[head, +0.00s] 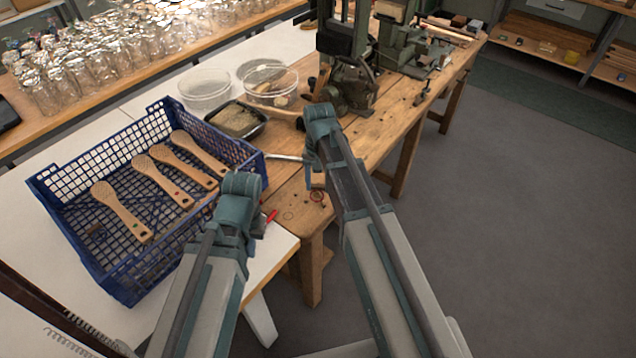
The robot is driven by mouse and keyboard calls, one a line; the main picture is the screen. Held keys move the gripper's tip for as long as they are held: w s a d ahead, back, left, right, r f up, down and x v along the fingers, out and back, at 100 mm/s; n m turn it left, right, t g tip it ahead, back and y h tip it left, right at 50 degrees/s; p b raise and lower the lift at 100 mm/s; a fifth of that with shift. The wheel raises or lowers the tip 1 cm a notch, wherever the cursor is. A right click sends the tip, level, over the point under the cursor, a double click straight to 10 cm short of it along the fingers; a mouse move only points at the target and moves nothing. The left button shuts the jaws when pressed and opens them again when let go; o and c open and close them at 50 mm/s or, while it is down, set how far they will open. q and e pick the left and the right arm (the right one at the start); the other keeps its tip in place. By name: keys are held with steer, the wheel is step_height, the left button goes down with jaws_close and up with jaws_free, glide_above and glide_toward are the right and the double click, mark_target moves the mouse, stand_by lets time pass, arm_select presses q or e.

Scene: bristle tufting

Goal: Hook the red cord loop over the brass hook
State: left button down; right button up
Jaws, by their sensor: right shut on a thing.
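My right gripper (314,180) points down over the near end of the wooden bench. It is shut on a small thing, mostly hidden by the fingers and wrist. A small reddish-brown ring (317,196) shows just below its fingertips; it may be the red cord loop, but it is too small to be sure. I cannot tell whether it hangs or lies on the bench. My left gripper (250,222) is low by the crate's near right corner, its fingers hidden under the wrist. A short bright red piece (271,216) shows beside it. I cannot make out the brass hook.
A blue crate (75,235) with several wooden brush handles (122,212) stands left on a white table. A dark tray (238,121) and clear round dishes (205,90) are behind it. A green machine (350,85) stands on the wooden bench (390,135). Floor to the right is clear.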

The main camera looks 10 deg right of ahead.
arm_select(q)
steer(key=shift+f, duration=0.2)
arm_select(e)
steer(key=shift+f, duration=0.2)
